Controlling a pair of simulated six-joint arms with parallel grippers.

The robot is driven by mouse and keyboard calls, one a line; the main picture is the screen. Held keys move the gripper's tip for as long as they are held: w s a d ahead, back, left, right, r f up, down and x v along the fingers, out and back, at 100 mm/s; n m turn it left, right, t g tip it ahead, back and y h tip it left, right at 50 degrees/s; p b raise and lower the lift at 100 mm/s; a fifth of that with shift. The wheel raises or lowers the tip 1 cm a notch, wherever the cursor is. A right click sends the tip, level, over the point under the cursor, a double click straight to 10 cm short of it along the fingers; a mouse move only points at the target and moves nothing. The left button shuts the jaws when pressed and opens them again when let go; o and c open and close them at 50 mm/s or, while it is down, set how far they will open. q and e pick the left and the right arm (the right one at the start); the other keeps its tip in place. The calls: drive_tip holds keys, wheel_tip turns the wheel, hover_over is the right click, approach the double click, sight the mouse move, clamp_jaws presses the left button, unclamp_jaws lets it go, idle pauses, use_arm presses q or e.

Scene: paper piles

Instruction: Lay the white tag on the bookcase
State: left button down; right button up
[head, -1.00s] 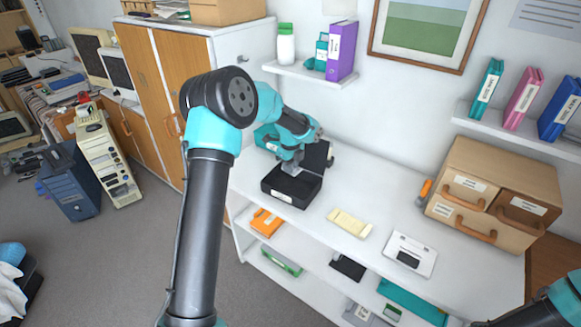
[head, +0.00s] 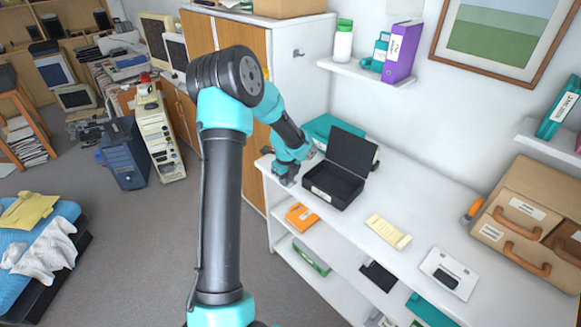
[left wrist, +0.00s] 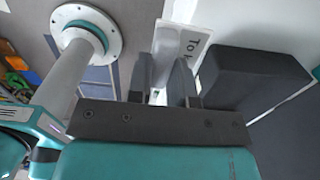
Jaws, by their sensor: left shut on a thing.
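In the head view my left gripper (head: 286,181) is at the left end of the white bookcase (head: 405,185), just left of the open black box. The tag cannot be made out there. My right gripper is out of view.
The open black box (head: 333,188) stands close to the right of my left gripper. A cream pad (head: 388,231) and a white card with a black patch (head: 448,273) lie farther right on the top. A wooden drawer unit (head: 520,215) stands at the right.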

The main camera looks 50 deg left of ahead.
use_arm(q)
drive_tip(key=shift+s+a+f, duration=0.1)
drive_tip(key=shift+s, duration=0.2)
drive_tip(key=w+a, duration=0.3)
drive_tip(key=a, duration=0.1)
drive_tip(key=w+a+f, duration=0.1)
drive_tip(key=w+a, duration=0.6)
drive_tip(key=a, duration=0.1)
drive_tip(key=shift+w+a+f, duration=0.1)
drive_tip(key=shift+w+f, duration=0.15)
drive_tip(key=shift+f, duration=1.75)
drive_tip(key=shift+f, duration=0.1)
